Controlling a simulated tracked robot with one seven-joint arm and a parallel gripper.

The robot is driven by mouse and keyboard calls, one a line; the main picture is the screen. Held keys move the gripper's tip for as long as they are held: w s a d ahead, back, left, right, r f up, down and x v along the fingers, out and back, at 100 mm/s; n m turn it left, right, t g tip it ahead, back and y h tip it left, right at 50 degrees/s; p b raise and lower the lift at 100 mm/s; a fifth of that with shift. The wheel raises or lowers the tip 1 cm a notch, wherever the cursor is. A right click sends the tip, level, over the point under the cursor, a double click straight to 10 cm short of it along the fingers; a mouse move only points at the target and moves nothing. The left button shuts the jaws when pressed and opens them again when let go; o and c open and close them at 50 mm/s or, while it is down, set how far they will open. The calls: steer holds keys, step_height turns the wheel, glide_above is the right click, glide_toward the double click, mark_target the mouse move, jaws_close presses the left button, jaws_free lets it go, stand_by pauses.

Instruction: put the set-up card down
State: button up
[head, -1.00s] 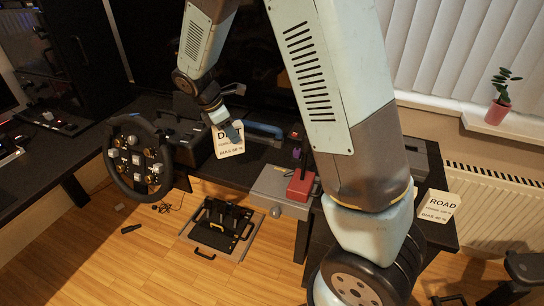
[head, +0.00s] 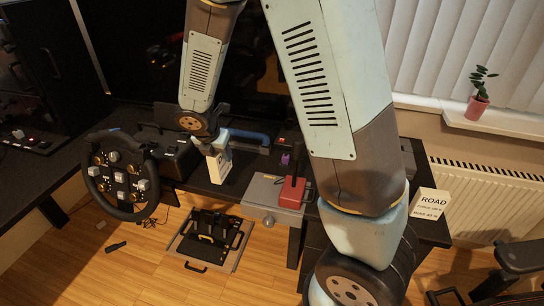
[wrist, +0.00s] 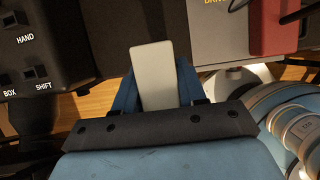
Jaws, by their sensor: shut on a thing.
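My gripper (head: 216,147) is shut on a pale set-up card (head: 220,168), low in front of the dark desk at the middle left of the head view. The card is upright and its print is too small to read now. In the wrist view, the card (wrist: 153,72) shows as a plain pale slab between my blue fingers (wrist: 156,92). I cannot tell whether its lower edge touches anything. A second card, marked ROAD (head: 431,204), stands at the right on a dark surface.
A steering wheel (head: 122,177) is left of my gripper. A grey box (head: 262,195) with a red shifter base (head: 293,192) is to its right. Pedals (head: 211,237) lie on the floor below. In the wrist view, a black labelled box (wrist: 40,45) is at left.

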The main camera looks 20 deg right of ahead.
steer(key=shift+w+d+r+x, duration=0.15)
steer(key=shift+w+x, duration=0.1)
steer(key=shift+x, duration=1.55)
steer(key=shift+w+d+r+x, duration=0.1)
steer(key=shift+w+x, duration=0.2)
steer(key=shift+x, duration=1.45)
steer(key=shift+w+d+r+x, duration=0.15)
steer(key=shift+w+x, duration=0.1)
steer(key=shift+x, duration=1.55)
steer(key=shift+f, duration=0.1)
steer(key=shift+f, duration=0.1)
steer(key=o, duration=1.1)
steer(key=shift+v, duration=6.1)
